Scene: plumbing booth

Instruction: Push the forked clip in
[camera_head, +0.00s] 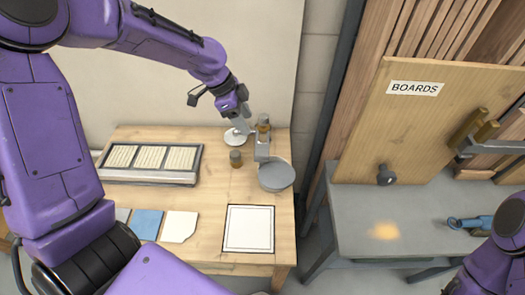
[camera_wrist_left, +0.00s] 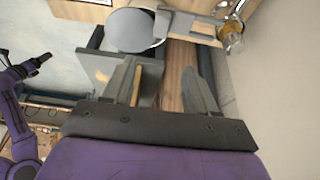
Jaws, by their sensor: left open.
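My left gripper (camera_head: 242,122) is over the back right of the wooden table (camera_head: 215,220), beside a grey fixture (camera_head: 262,150) with a brass-coloured fitting (camera_head: 263,122) at its back end. In the left wrist view its two fingers (camera_wrist_left: 160,88) are spread apart, with no held object clear between them. The grey fixture (camera_wrist_left: 188,24) and an amber-brass fitting (camera_wrist_left: 232,38) lie ahead of the fingers, up and to the right. I cannot make out the forked clip in either view.
A grey round dish (camera_head: 276,175) stands in front of the fixture, and a brown-gold cylinder (camera_head: 236,158) left of it. A slotted tray (camera_head: 150,177), flat cards (camera_head: 147,224) and a white framed mat (camera_head: 249,229) lie on the table. A grey bench (camera_head: 360,215) stands right.

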